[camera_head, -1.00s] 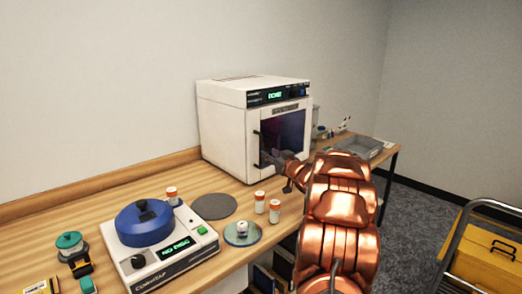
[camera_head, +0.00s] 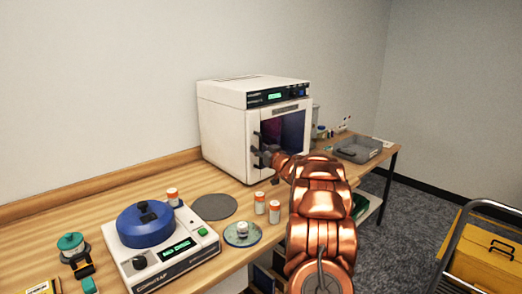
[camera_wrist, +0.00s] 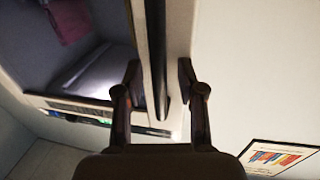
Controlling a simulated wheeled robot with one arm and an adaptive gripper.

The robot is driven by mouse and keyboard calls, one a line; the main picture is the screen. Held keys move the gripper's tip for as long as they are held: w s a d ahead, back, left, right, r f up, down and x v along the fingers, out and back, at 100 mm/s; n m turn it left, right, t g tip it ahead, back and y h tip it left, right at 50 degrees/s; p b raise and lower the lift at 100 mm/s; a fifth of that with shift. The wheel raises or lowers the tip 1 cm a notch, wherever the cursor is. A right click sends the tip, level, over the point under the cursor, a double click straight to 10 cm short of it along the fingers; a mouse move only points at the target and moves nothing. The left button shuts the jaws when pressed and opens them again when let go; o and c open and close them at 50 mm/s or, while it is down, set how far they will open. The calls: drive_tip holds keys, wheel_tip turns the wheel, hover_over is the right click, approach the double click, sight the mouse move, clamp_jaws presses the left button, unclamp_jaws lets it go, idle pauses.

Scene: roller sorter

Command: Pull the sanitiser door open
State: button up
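The white sanitiser (camera_head: 225,125) stands on the bench, with a lit green panel. The door's black upright handle (camera_head: 256,140) is at the left of the front. It shows as a dark bar (camera_wrist: 157,60) in the wrist view, which appears upside down. My gripper (camera_head: 260,156) is at the handle. In the wrist view its two fingers (camera_wrist: 159,82) stand apart on either side of the bar, with visible gaps.
A spin machine with a blue lid (camera_head: 146,222), a grey round pad (camera_head: 214,206), and orange-and-white bottles (camera_head: 274,211) stand on the bench (camera_head: 85,214) in front. A grey tray (camera_head: 358,149) lies to the right. A cart with a yellow box (camera_head: 490,255) is at the lower right.

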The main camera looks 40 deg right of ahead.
clamp_jaws()
drive_tip(key=shift+s, duration=0.1)
idle(0.5)
